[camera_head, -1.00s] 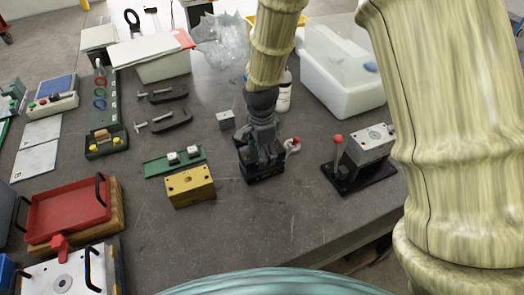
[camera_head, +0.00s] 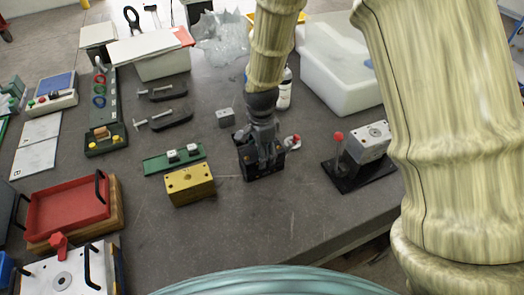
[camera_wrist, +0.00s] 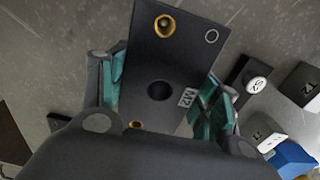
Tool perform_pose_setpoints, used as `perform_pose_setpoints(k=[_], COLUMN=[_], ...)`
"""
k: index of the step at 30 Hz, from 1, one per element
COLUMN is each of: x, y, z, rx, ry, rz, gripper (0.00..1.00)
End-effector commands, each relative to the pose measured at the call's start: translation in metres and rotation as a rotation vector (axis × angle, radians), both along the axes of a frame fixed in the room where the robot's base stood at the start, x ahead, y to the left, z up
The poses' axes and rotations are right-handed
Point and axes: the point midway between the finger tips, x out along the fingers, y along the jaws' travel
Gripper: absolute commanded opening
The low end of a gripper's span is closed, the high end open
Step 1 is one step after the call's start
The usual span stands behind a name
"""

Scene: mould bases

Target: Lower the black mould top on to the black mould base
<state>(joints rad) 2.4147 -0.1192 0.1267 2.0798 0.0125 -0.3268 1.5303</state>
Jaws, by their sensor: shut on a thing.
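The black mould top (camera_wrist: 160,65) lies between the teal-padded fingers of my gripper (camera_wrist: 163,92) in the wrist view. It is a dark plate with gold-ringed holes, a dark centre hole and an M2 label. My gripper (camera_head: 261,152) is shut on it. In the head view the gripper points down at a dark block (camera_head: 264,174) low over the table, behind and right of the yellow block. I cannot tell the mould top from the black mould base there, nor whether they touch. The base is not clearly visible in the wrist view.
A yellow block (camera_head: 190,185) and a green strip with white pieces (camera_head: 158,164) stand left of the gripper. A black stand with a grey block (camera_head: 366,143) is at right. A white bin (camera_head: 340,85) stands behind. The table front is clear.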

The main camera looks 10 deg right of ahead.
Motion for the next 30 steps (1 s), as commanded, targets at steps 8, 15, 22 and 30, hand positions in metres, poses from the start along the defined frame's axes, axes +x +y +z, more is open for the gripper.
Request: perform_pose_setpoints(k=[8,15,22,30], x=[0.0005,0.0006,0.0006,0.0002], y=[0.0000,-0.0001,-0.0001,-0.0001], z=[-0.0029,-0.0039,-0.0039,-0.0044], rx=[0.000,0.000,0.000,0.000], ry=[-0.001,-0.001,-0.001,-0.001], rz=[0.000,0.000,0.000,0.000], gripper=[0.09,0.09,0.77,0.87])
